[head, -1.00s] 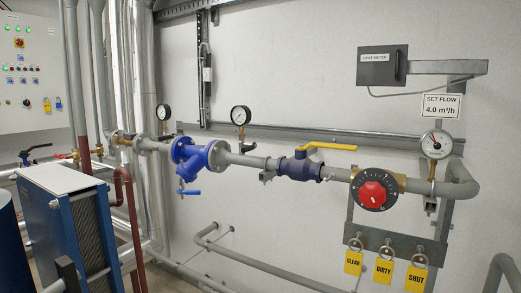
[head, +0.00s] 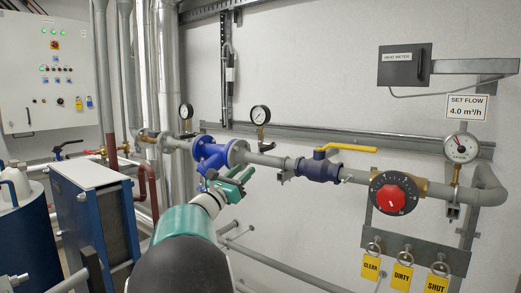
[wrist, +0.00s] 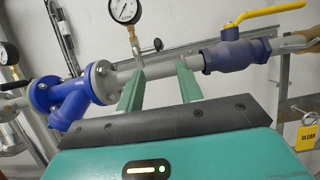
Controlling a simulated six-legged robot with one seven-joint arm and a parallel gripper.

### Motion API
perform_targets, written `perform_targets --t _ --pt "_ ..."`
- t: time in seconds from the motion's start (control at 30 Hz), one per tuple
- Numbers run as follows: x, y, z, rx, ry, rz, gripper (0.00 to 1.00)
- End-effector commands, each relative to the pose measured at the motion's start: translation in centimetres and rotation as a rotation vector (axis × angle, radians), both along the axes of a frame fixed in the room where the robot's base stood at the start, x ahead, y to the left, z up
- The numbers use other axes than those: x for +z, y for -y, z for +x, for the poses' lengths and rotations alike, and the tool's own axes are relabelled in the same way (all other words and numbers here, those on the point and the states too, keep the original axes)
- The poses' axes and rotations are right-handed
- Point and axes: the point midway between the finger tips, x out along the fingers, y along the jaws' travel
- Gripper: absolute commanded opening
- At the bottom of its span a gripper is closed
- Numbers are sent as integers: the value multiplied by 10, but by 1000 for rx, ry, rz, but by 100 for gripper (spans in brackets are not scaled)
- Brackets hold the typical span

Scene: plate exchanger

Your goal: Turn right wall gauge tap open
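The right wall gauge (head: 260,115) is a round white dial with a black rim on a short brass stem above the grey pipe. It also shows at the top of the wrist view (wrist: 125,10). Its small tap (wrist: 157,44) appears as a dark little handle on the right of the stem; its exact turn position is too small to tell. My gripper (head: 243,176) is in front of and below the gauge. In the wrist view its two green fingers (wrist: 160,70) are apart, with nothing between them, pointing toward the pipe just below the tap.
Left of the tap is a blue strainer (head: 212,154); right is a blue valve with a yellow lever (head: 345,149). Another gauge (head: 186,111) stands further left. A red-and-black dial (head: 390,197) and hanging yellow tags (head: 403,277) are right. A blue plate exchanger (head: 92,215) stands left.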

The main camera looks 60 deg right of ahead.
Motion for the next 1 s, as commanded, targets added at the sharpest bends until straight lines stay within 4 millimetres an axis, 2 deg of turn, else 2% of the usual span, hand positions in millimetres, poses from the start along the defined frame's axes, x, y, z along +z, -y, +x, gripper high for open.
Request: perform_targets --t 0.27,0.7,0.83,1.0 --pt "12 29 -4 -3 -15 -10 36" --pt "44 105 -14 2 -13 -9 36" --pt "50 118 -16 3 -12 -8 36" --pt "53 125 -17 4 -12 -6 36"
